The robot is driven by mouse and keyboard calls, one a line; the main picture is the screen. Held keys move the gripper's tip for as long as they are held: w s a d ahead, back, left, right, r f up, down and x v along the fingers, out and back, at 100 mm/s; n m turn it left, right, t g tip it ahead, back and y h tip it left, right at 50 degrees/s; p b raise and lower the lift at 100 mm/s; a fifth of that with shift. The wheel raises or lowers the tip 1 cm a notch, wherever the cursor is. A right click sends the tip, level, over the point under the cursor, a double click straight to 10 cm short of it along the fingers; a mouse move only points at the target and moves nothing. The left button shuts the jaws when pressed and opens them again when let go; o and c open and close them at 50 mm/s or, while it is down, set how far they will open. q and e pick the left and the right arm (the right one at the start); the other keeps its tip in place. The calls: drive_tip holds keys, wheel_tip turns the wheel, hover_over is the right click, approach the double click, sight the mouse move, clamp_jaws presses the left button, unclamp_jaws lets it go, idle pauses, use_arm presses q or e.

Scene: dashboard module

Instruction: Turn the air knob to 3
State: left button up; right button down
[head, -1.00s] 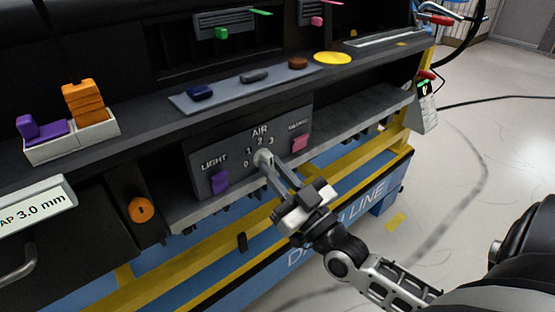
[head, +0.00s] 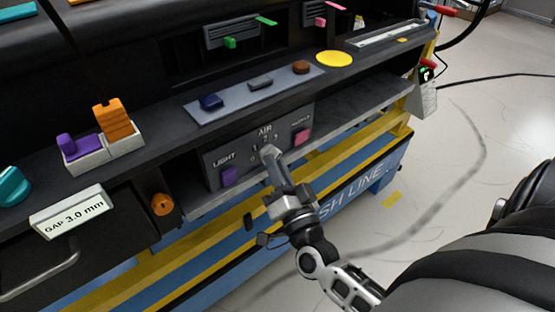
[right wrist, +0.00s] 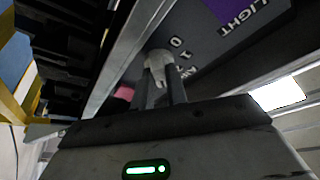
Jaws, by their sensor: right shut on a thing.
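The grey air knob (head: 267,150) sits on the dark AIR panel (head: 212,160), under the word AIR and among printed numbers. It also shows in the right wrist view (right wrist: 158,60), near the printed 0 and 1. My right gripper (head: 273,162) is shut on the knob, with its fingers pointing into the panel. The fingers and the steep angle hide much of the knob, so I cannot tell which number it points to. My left gripper is out of view.
A purple LIGHT switch (head: 229,176) is left of the knob and a pink switch (head: 302,137) is right of it. An orange knob (head: 162,204) is further left. Open floor lies to the right.

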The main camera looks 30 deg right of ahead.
drive_tip(key=shift+m, duration=0.5)
drive_tip(key=c, duration=1.4)
unclamp_jaws()
